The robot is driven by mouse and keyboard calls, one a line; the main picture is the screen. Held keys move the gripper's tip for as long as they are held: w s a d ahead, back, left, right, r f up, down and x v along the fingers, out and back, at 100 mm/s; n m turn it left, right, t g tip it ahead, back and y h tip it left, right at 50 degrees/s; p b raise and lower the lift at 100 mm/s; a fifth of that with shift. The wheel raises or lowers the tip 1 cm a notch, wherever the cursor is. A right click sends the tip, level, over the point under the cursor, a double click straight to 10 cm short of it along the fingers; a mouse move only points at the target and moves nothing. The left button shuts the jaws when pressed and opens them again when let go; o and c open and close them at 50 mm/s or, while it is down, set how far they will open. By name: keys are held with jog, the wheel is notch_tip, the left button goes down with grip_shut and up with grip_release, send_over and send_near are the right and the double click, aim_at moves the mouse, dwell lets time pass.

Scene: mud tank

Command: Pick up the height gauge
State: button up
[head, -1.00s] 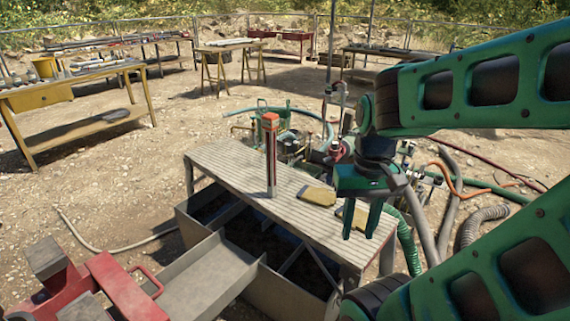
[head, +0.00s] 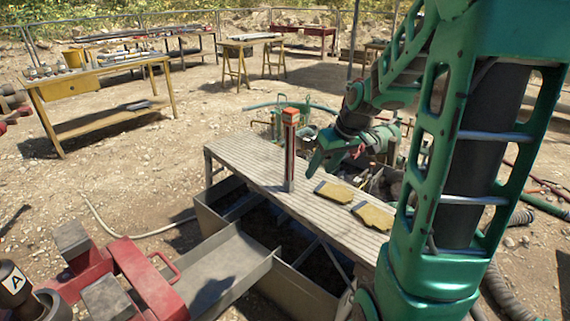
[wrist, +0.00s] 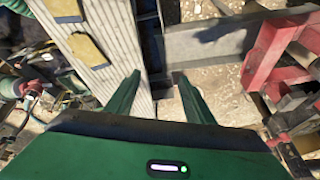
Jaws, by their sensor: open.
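The height gauge (head: 290,152) stands upright on a ribbed grey bench top (head: 243,160). It is a slim column with an orange-red top block and a red stripe. My gripper (head: 316,165) is just right of the gauge in the head view, tilted down and left, with its fingers apart from the column. In the wrist view my gripper (wrist: 158,76) shows two spread green fingers with nothing held between them. I cannot make out the gauge in the wrist view.
Two yellow-tan pads (head: 334,193) (head: 374,215) lie on the bench right of the gauge. A grey tank (head: 303,289) and chute are in front, with a red clamp-like frame (head: 145,278) at lower left. Pumps and hoses crowd behind the bench. A yellow table (head: 70,88) stands back left.

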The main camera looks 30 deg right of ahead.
jog(key=w+d+f+n+t+y, duration=0.1)
jog(key=w+d+f+n+t, duration=0.1)
jog(key=w, duration=0.6)
jog(key=w+d+f+n+t+y, duration=0.1)
jog(key=w+d+f+t, duration=0.1)
jog(key=w, duration=0.7)
jog(key=n+t+y, duration=0.1)
jog(key=t, duration=0.4)
send_near(293, 144)
jog(key=x, duration=0.2)
jog(key=a+x, duration=0.1)
jog(key=x, duration=0.1)
jog(key=shift+w+f, duration=0.1)
jog(key=shift+w, duration=0.05)
jog(key=shift+w+d+f+y, duration=0.15)
jog(key=shift+w+d+y, duration=0.15)
jog(key=shift+d, duration=0.05)
jog(key=x, duration=0.5)
jog(key=shift+w+f, duration=0.1)
jog(key=shift+w, duration=0.15)
jog(key=x, duration=0.5)
jog(key=shift+w+d+f, duration=0.1)
jog(key=shift+d+f, duration=0.05)
jog(key=shift+f, duration=0.15)
grip_shut()
